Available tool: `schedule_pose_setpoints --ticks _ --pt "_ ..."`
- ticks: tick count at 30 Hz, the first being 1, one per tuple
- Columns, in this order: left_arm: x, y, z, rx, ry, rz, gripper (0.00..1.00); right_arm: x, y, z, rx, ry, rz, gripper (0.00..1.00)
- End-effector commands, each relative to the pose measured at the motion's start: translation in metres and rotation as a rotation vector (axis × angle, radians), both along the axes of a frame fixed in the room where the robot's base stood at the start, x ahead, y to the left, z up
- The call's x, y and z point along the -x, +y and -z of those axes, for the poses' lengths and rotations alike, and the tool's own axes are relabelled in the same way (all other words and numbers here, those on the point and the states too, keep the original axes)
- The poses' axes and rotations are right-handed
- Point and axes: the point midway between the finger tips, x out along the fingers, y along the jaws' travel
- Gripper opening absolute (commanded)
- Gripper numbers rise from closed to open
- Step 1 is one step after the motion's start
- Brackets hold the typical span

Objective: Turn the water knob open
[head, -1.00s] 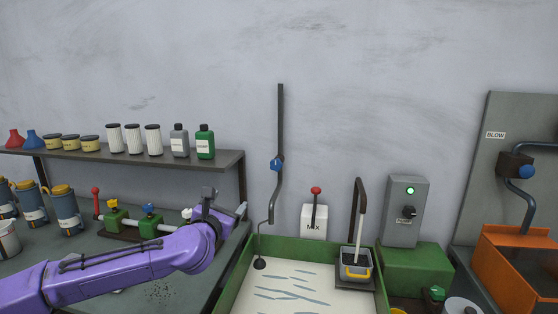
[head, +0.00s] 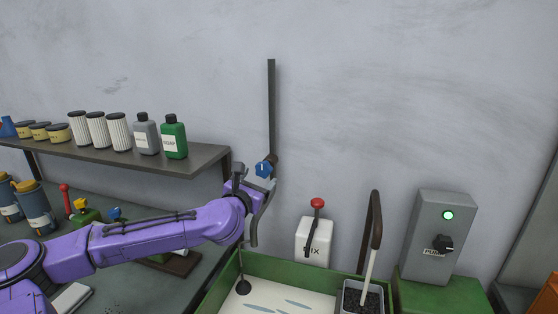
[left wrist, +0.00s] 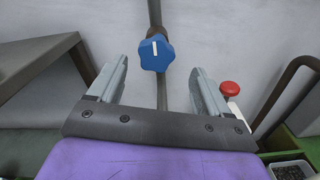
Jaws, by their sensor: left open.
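The water knob (head: 264,168) is a blue lobed knob on a dark vertical pipe (head: 271,105) on the wall. In the left wrist view the knob (left wrist: 156,53) shows a white mark pointing up, slightly left. My left gripper (head: 258,175) is at the knob in the head view, its purple arm coming in from the left. In the left wrist view my open left gripper (left wrist: 160,80) has one finger on each side below the knob. The knob is ahead of the fingertips, and nothing is between them but the pipe behind. My right gripper is out of view.
A green-rimmed basin (head: 300,268) stands below the pipe. A red-topped mix lever (head: 317,203) and a grey switch box (head: 440,235) with a green light are to the right. A shelf (head: 190,160) with bottles and filters is on the left.

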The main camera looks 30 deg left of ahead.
Motion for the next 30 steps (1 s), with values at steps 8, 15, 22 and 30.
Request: schedule_pose_setpoints --ticks 8,15,22,30 --pt "-0.048 0.013 -0.003 -0.007 0.005 -0.004 0.79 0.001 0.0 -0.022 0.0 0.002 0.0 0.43" --pt "-0.091 0.022 -0.001 -0.004 0.003 -0.001 0.79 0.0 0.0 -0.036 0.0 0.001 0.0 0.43" --pt "-0.102 0.024 0.001 0.0 0.0 0.001 0.79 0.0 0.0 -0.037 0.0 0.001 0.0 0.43" --pt "-0.102 0.024 0.001 0.0 0.0 0.0 0.36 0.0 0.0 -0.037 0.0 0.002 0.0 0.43"
